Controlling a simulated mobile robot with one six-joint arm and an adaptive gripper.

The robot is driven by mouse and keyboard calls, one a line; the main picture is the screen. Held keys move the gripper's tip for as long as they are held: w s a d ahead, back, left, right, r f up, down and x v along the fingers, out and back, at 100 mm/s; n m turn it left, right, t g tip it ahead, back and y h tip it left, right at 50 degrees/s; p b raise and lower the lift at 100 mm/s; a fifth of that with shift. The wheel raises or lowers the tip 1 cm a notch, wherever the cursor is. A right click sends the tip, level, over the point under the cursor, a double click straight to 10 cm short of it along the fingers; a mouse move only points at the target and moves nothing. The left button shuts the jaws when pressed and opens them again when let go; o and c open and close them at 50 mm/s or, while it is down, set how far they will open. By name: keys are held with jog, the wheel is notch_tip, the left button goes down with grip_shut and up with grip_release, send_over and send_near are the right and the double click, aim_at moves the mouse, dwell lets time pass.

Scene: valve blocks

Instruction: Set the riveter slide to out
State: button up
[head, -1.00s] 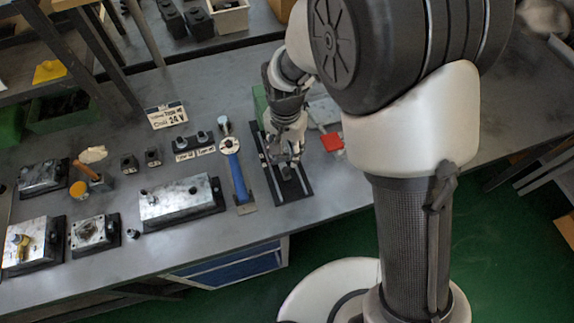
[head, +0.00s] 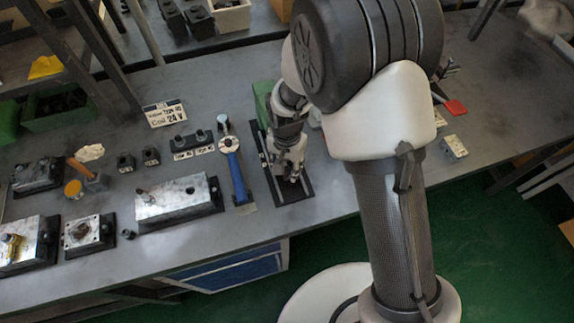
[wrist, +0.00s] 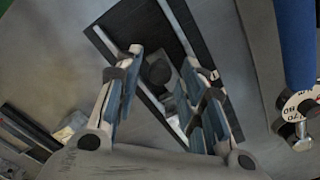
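The riveter slide is a black base plate (head: 301,192) with pale rails, lying near the table's front edge in the head view. My gripper (head: 291,174) is over the slide, pointing down. In the wrist view my gripper (wrist: 163,62) is open, with one finger on each side of the knob. Small gaps seem to show beside the knob, and I cannot tell if either finger touches it. My gripper hides much of the slide in the head view.
A blue-handled tool (head: 238,178) lies just left of the slide. A metal block (head: 178,200) and several smaller fixtures stand further left. A sign card (head: 164,114) and a green box (head: 263,100) are behind. A red piece (head: 456,107) lies right of my arm.

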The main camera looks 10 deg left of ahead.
grip_shut()
dwell(0.4)
